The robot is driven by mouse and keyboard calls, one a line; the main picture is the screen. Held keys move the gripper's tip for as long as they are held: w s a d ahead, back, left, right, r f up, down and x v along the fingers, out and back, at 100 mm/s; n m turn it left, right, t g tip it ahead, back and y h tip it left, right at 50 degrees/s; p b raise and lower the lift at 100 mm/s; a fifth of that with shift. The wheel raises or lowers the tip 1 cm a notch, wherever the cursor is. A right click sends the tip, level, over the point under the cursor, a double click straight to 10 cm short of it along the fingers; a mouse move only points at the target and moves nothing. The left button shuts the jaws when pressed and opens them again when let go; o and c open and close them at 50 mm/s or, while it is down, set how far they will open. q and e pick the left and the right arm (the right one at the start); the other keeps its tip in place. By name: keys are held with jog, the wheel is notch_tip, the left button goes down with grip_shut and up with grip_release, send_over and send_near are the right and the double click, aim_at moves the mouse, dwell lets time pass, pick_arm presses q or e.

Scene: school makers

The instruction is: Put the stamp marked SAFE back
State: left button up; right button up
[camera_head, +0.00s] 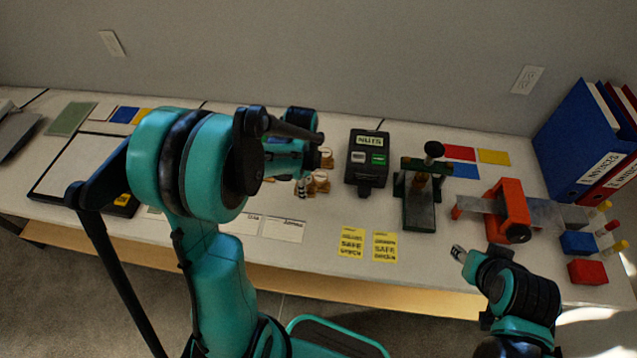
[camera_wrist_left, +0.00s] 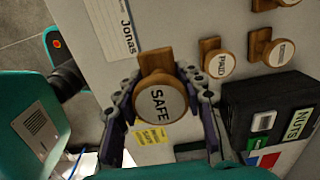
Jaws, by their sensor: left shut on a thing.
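The stamp marked SAFE (camera_wrist_left: 158,102) has a wooden handle and a round pale face with black letters. In the left wrist view it sits between the fingers of my left gripper (camera_wrist_left: 160,88), which is shut on it. In the head view my left gripper (camera_head: 302,184) is over the table beside the other stamps, partly hidden by my arm. A stamp marked PAID (camera_wrist_left: 218,64) and another wooden stamp (camera_wrist_left: 278,52) are to the right of the SAFE stamp in the wrist view. My right gripper (camera_head: 459,254) is near the table's front edge; its jaw state is unclear.
A black device labelled NUTS (camera_head: 368,158) stands behind the stamps, with a green press (camera_head: 421,205) to its right. Two yellow SAFE cards (camera_head: 352,242) (camera_head: 385,247) and a white name card (camera_head: 285,229) lie near the front. An orange tool (camera_head: 512,210) and blue binder (camera_head: 580,140) stand right.

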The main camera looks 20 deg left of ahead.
pick_arm(q)
jog(key=b, duration=0.3)
send_over(293, 184)
notch_tip(293, 184, down, 7)
jog(key=shift+s+f, duration=0.1)
jog(key=shift+f+b, duration=0.85)
jog(key=shift+f, duration=1.1)
jog(key=shift+r, duration=0.1)
jog(key=o, duration=1.2)
jog(key=shift+f, duration=0.2)
